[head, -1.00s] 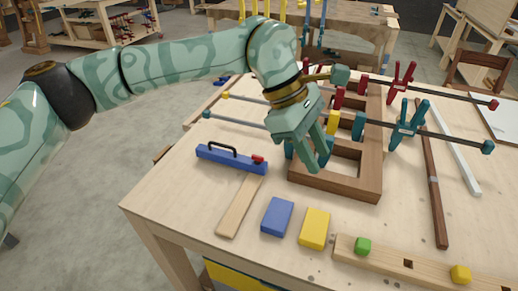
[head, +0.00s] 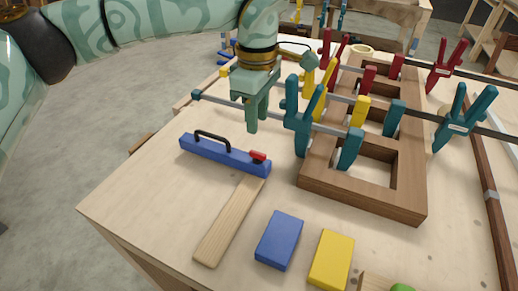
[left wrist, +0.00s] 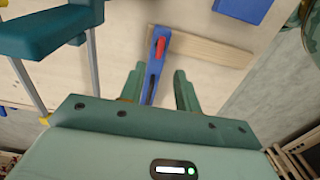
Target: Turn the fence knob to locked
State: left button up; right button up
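The fence is a blue bar (head: 222,155) with a black arched handle, lying on the workbench near its left edge. The red knob (head: 257,156) sits at its right end, by a pale wooden strip (head: 230,222). My left gripper (head: 257,126) points down, just behind the fence and apart from it. In the left wrist view its two fingers (left wrist: 158,76) are spread with nothing gripped. There the blue fence (left wrist: 151,85) shows between and beyond the fingers, with the red knob (left wrist: 160,45) past the fingertips. My right gripper is not in view.
Teal clamps (head: 302,118) stand close to the right of my left gripper, on a brown wooden frame (head: 365,198). A metal clamp bar (head: 215,100) runs behind the gripper. Blue (head: 280,240) and yellow (head: 331,260) blocks lie in front. The bench's left front corner is clear.

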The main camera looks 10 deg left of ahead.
aim_at(258, 153)
pick_arm(q)
notch_tip(258, 153, down, 9)
jog(key=shift+f+b, duration=0.1)
jog(key=shift+b, duration=0.95)
grip_shut()
